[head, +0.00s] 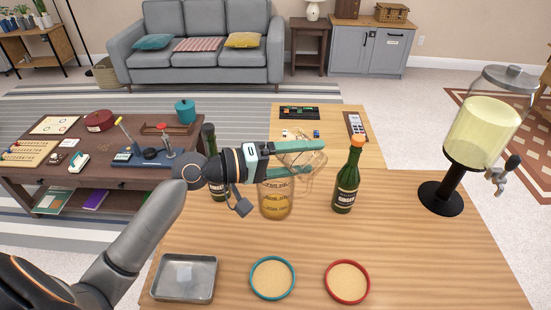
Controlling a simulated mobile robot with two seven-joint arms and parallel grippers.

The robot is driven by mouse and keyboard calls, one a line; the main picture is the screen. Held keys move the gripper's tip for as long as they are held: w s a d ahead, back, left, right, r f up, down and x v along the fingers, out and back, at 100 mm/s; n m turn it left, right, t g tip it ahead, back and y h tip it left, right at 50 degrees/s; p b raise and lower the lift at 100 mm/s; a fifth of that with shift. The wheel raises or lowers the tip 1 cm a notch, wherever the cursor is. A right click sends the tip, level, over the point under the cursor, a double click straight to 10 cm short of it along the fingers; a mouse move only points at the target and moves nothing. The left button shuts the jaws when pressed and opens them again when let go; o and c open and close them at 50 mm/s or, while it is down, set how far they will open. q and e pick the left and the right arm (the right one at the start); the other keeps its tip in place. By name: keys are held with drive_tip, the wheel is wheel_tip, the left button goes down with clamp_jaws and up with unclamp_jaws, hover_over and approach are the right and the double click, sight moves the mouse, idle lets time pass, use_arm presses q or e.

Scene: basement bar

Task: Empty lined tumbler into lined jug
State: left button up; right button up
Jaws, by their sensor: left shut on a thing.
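My left gripper (298,160) reaches in from the left over the wooden bar top and is shut on the clear lined tumbler (315,167). The tumbler is tilted and looks see-through; its outline is faint, and I cannot tell whether any liquid is left in it. The lined jug (277,202) stands upright on the bar just below the gripper, with amber liquid and dark marks on its side. The gripper and tumbler hide its top. My right gripper is not in view.
Green bottles stand right of the jug (346,182) and left of it (218,185), the latter partly behind my arm. A metal tray (184,298), a teal-rimmed coaster (272,297) and a red-rimmed one (348,301) lie in front. A drink dispenser (483,130) stands at right.

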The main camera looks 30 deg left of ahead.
use_arm(q)
drive_tip(key=shift+d+f, duration=0.1)
drive_tip(key=shift+f, duration=0.05)
drive_tip(key=shift+d+f+m+y+p, duration=0.2)
drive_tip(key=shift+m+y+p, duration=0.2)
drive_tip(key=shift+m+p, duration=0.25)
drive_tip(key=m+y+p, duration=0.2)
drive_tip(key=m+p, duration=0.1)
drive_tip(key=p, duration=0.2)
drive_tip(key=shift+f+g+p, duration=0.15)
drive_tip(key=shift+g+p, duration=0.15)
drive_tip(key=shift+p, duration=0.1)
drive_tip(key=shift+s+d+f+m+y, duration=0.15)
drive_tip(key=shift+d+f+m+y, duration=0.1)
drive_tip(key=shift+f+m+y, duration=0.3)
drive_tip(key=s+d+f+m+y, duration=0.1)
drive_tip(key=d+f+m+y, duration=0.2)
drive_tip(key=f, duration=0.5)
drive_tip(key=shift+d+f+m+t, duration=0.25)
drive_tip(key=shift+m+t, duration=0.15)
drive_tip(key=shift+m, duration=0.4)
wheel_tip(320, 180, up, 6)
drive_tip(key=shift+y, duration=0.35)
